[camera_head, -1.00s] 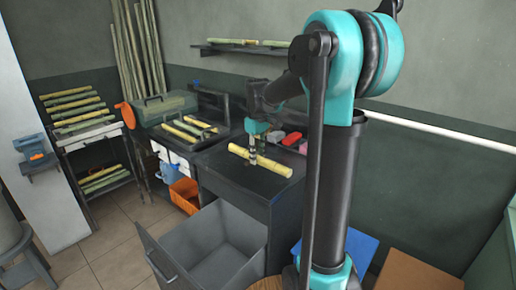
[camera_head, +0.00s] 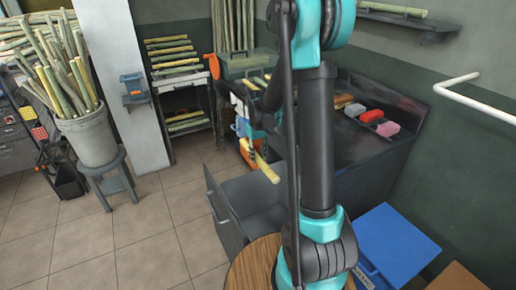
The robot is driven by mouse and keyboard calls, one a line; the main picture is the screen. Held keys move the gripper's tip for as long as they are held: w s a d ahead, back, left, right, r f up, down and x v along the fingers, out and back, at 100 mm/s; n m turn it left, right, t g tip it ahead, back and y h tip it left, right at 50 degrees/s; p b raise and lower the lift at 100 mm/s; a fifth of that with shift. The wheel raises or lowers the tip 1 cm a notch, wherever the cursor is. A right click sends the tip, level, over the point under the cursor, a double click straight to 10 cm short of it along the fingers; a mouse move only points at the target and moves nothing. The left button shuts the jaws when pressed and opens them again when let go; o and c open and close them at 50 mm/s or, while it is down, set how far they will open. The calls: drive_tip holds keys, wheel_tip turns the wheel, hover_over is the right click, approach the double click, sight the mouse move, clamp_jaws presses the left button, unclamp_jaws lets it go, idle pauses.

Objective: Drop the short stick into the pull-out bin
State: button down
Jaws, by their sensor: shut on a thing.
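The short stick (camera_head: 267,171) is a yellow cane piece, tilted, with its near end lower right. My gripper (camera_head: 252,154) is shut on it near its upper left part, and the stick hangs clear of the counter. The pull-out bin (camera_head: 224,213) is a grey drawer standing open under the counter, with its front panel to the left. In the picture the stick shows just above the back part of the bin's opening; its exact height over it is hard to tell. My arm hides the right part of the bin.
A blue box (camera_head: 398,245) and a round wooden top (camera_head: 258,268) stand in front. A bucket of canes (camera_head: 92,138) stands on a stool at left. The tiled floor between is open.

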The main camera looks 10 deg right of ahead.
sight(257, 156)
drive_tip(key=shift+a+f, duration=0.15)
drive_tip(key=shift+f, duration=2.9)
drive_tip(key=c, duration=1.1)
unclamp_jaws()
wheel_tip(257, 156, up, 12)
drive_tip(key=shift+r, duration=0.1)
